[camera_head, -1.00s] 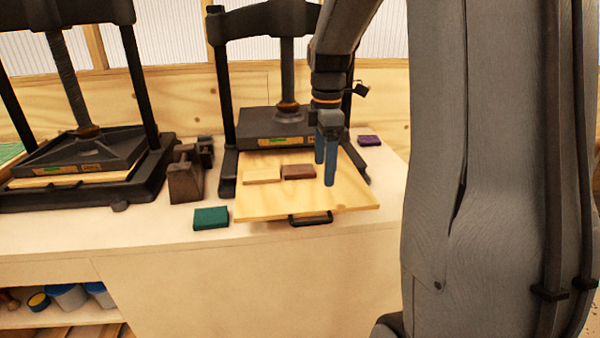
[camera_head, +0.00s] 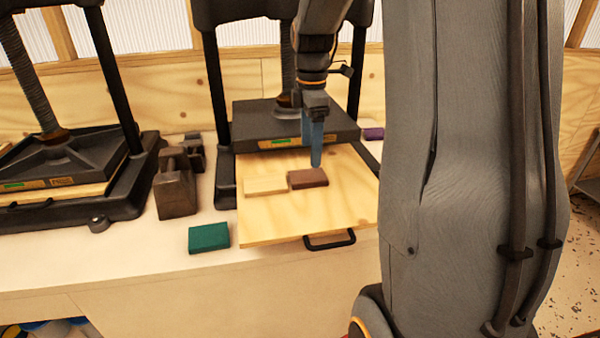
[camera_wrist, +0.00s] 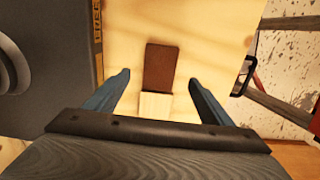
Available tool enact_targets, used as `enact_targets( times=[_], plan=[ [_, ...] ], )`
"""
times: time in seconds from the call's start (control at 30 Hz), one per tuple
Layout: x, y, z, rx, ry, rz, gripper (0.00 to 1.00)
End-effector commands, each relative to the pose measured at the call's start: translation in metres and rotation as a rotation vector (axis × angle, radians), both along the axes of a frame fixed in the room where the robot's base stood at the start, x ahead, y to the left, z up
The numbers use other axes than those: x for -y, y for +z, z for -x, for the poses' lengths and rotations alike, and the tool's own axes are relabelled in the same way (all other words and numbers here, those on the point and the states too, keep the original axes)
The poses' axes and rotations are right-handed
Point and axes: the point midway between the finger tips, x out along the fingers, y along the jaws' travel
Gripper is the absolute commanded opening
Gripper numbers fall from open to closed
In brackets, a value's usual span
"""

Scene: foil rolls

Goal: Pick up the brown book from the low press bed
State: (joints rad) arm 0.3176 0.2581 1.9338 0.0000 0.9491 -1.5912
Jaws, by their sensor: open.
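The brown book (camera_head: 308,178) lies flat on the pale wooden press bed (camera_head: 290,222), beside a cream block (camera_head: 265,186) on its left. My gripper (camera_head: 316,165) is over the bed, its blue fingers pointing down just behind and above the brown book. In the wrist view my gripper (camera_wrist: 158,90) is open and empty. There the brown book (camera_wrist: 161,67) lies ahead between the lines of the fingers, with the cream block (camera_wrist: 155,106) nearer. I see no contact between fingers and book.
The press's dark platen (camera_head: 290,125) and posts stand behind the bed. A black handle (camera_head: 330,240) juts from its front. A green book (camera_head: 208,237) and dark weights (camera_head: 175,185) lie left. A purple book (camera_head: 373,134) is at the back right. Another press stands far left.

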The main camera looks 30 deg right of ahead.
Motion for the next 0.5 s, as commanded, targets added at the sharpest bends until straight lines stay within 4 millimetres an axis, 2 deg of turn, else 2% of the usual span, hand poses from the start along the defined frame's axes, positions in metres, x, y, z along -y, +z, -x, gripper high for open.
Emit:
enact_targets(
  times=[0.2,0.5],
  plan=[
    [-0.010,-0.021,-0.002,-0.003,0.020,-0.001,0.75],
    [-0.012,-0.057,-0.002,-0.005,0.023,-0.001,0.75]
  ],
)
